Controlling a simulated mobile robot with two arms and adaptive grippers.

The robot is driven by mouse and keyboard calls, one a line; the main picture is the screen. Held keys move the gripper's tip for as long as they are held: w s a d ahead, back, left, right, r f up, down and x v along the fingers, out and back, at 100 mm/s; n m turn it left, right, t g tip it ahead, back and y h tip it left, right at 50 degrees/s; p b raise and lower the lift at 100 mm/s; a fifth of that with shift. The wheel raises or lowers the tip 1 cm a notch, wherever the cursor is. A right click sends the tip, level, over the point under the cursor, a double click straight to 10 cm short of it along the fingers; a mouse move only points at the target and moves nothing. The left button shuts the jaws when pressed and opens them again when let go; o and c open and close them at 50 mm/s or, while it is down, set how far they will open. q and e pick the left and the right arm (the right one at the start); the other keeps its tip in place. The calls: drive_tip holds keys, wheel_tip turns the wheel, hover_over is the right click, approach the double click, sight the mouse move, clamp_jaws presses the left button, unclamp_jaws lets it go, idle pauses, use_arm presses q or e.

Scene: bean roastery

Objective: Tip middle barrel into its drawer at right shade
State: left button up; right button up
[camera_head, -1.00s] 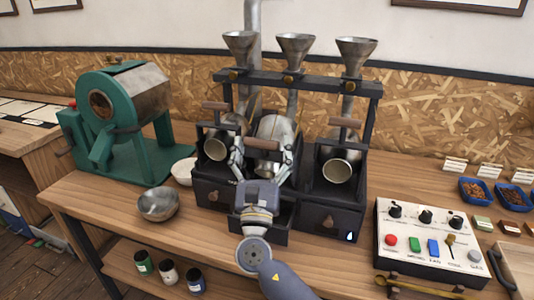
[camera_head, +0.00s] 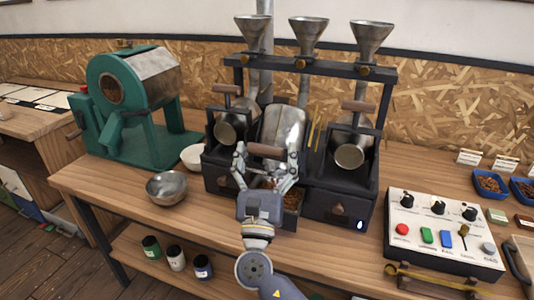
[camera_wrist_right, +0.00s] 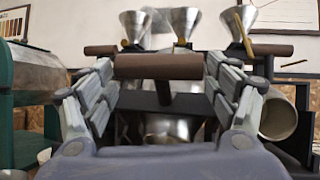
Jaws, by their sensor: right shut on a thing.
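The middle barrel (camera_head: 284,125) is a metal drum in the dark three-bay stand, tipped forward with its mouth hidden behind my gripper. My right gripper (camera_head: 266,160) is shut on its brown wooden handle (camera_head: 265,151). In the right wrist view the handle (camera_wrist_right: 158,66) lies across between the fingers. The middle drawer (camera_head: 291,216) is pulled out below the barrel, and brown beans (camera_head: 292,200) lie in it, partly hidden by my gripper. The beans' exact shade is hard to judge. My left gripper is not in view.
The left barrel (camera_head: 229,128) and right barrel (camera_head: 350,154) flank the middle one, under metal funnels (camera_head: 309,33). A control box (camera_head: 443,232) stands at right, bean trays (camera_head: 491,183) beyond it. A metal bowl (camera_head: 166,187) and green roaster (camera_head: 130,100) stand at left.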

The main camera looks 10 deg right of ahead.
drive_tip(key=shift+f, duration=0.15)
drive_tip(key=o, duration=1.5)
drive_tip(key=v, duration=1.2)
idle(0.8)
